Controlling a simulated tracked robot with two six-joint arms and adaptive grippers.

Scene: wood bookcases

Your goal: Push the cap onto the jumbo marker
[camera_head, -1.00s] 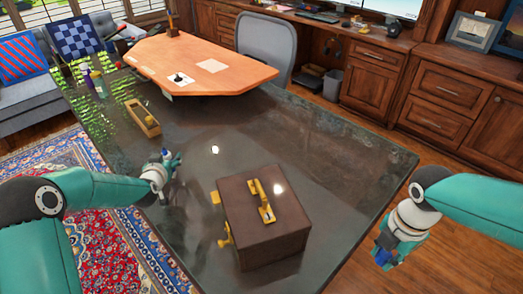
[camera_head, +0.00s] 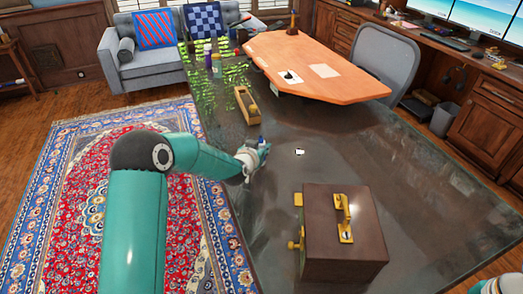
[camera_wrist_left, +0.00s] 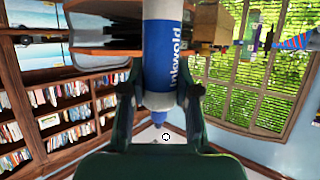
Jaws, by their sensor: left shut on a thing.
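My left gripper (camera_head: 254,160) is shut on the jumbo marker (camera_head: 262,142), low over the left part of the dark table. In the left wrist view the marker (camera_wrist_left: 161,52) is white and blue with white lettering, and stands lengthwise between the two fingers (camera_wrist_left: 160,95). Its white collar and narrower blue end show at the fingers.
A brown case (camera_head: 345,235) with brass fittings stands on the dark table (camera_head: 420,180). A small white item (camera_head: 299,152) lies behind it. A wooden tray (camera_head: 246,105) and several bottles (camera_head: 214,62) stand farther back. An orange-brown desktop (camera_head: 340,75) lies beyond.

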